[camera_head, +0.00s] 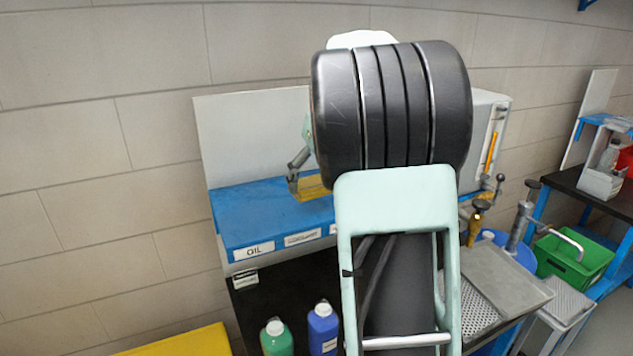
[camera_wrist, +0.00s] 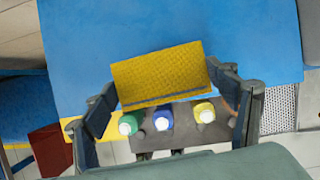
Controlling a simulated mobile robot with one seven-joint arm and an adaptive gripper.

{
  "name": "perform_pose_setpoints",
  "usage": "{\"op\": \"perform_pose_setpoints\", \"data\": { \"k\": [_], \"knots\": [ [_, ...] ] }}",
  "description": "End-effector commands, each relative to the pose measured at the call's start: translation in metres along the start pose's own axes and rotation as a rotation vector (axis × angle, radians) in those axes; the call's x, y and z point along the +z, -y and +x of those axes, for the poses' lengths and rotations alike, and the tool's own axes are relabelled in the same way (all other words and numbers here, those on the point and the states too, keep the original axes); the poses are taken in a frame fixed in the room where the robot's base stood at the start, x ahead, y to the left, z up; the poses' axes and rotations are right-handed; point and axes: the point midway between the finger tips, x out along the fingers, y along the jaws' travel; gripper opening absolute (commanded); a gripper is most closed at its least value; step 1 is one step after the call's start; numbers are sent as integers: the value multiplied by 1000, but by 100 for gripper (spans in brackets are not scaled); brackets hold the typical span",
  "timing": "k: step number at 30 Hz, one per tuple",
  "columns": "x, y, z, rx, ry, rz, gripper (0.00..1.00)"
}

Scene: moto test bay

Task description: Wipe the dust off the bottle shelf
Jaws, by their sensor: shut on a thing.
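The bottle shelf (camera_head: 240,212) is a blue board with an "OIL" label and other labels along its front edge. It also fills much of the wrist view (camera_wrist: 110,45). My gripper (camera_head: 299,178) is shut on a yellow sponge (camera_head: 315,187), partly hidden by my arm in the head view. In the wrist view my gripper (camera_wrist: 161,83) has a finger at each end of the sponge (camera_wrist: 158,72). The sponge is over the shelf's blue top; I cannot tell whether it touches. No dust can be made out on the visible blue surface.
Below the shelf stand a green bottle (camera_head: 277,340), a blue bottle (camera_head: 323,330) and a yellow bottle (camera_wrist: 204,113). A grey back panel (camera_head: 250,140) rises behind the shelf. A metal tray (camera_head: 505,280) and a green crate (camera_head: 572,262) are at right.

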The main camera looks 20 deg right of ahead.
Motion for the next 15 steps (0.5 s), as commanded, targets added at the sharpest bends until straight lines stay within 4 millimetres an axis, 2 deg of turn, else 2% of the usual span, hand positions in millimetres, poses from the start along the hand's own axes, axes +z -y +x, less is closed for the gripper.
{"op": "perform_pose_setpoints", "data": {
  "k": [7,15],
  "knots": [
    [3,0,-5,-1,2,0,60],
    [11,0,-26,-1,1,0,60]
  ]
}}
